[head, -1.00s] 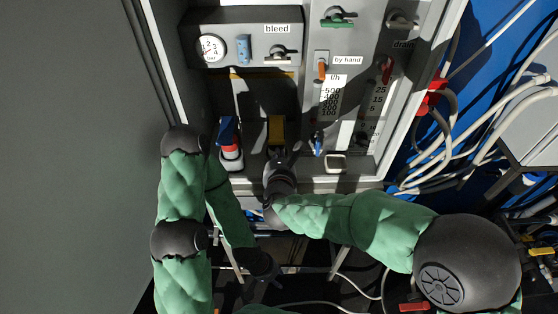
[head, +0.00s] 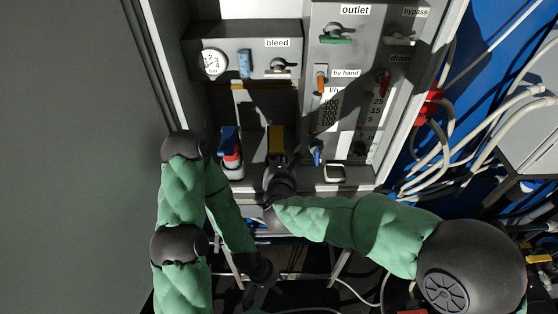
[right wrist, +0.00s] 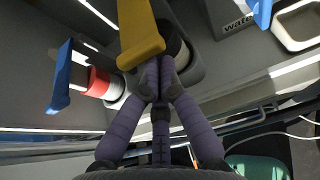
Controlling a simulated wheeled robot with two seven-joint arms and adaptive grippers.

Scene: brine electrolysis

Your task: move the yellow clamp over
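The yellow clamp (head: 277,140) is a flat yellow lever at the lower middle of the grey cabinet. In the right wrist view the yellow clamp (right wrist: 140,35) runs down from the top edge, with a dark round part partly hidden behind its lower end. My right gripper (head: 279,163) is just below it in the head view. In the right wrist view the right gripper's fingertips (right wrist: 158,72) are together right at the clamp's lower end, with nothing visible between them; contact is unclear. My left gripper (head: 262,282) hangs low below the cabinet, dark and hard to read.
A blue lever (head: 228,140) with a red and white part (head: 232,160) stands left of the clamp. A small blue handle (head: 317,156) and a pale-rimmed square socket (head: 335,172) are to the right. Above are the gauge (head: 214,63) and the green outlet valve (head: 336,38).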

